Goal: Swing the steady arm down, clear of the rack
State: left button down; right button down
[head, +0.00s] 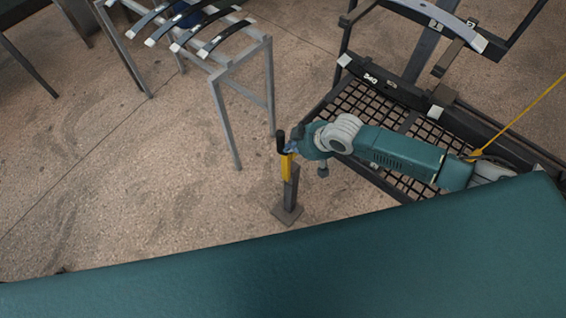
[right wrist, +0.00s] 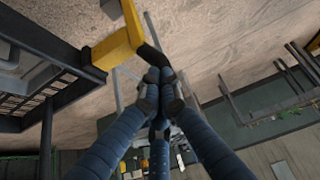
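The steady arm (head: 286,168) is a yellow bar with a black handle (head: 280,143), beside the rack's near left corner. In the head view it stands roughly upright over a grey post (head: 291,190) with a square foot. The rack (head: 463,112) is a dark frame with a mesh deck. My right gripper (head: 291,148) is at the handle, where yellow meets black. In the right wrist view the yellow bar (right wrist: 118,46) bends into the black handle, and my right fingertips (right wrist: 158,85) are closed together on it. The fingers hide the handle's end. My left gripper is out of view.
A grey metal stand (head: 240,68) with several curved leaf springs stands at the upper left. A curved black piece (head: 385,86) lies over the rack. A yellow cable (head: 520,115) slants above the rack. Bare floor (head: 130,180) lies left of the post.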

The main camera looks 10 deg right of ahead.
jog(key=shift+w+a+b, duration=7.8)
jog(key=shift+w+b, duration=0.85)
jog(key=shift+w, duration=1.3)
jog(key=s+d+p, duration=0.3)
jog(key=s+p, duration=0.1)
jog(key=p, duration=0.4)
jog(key=shift+s+d, duration=0.4)
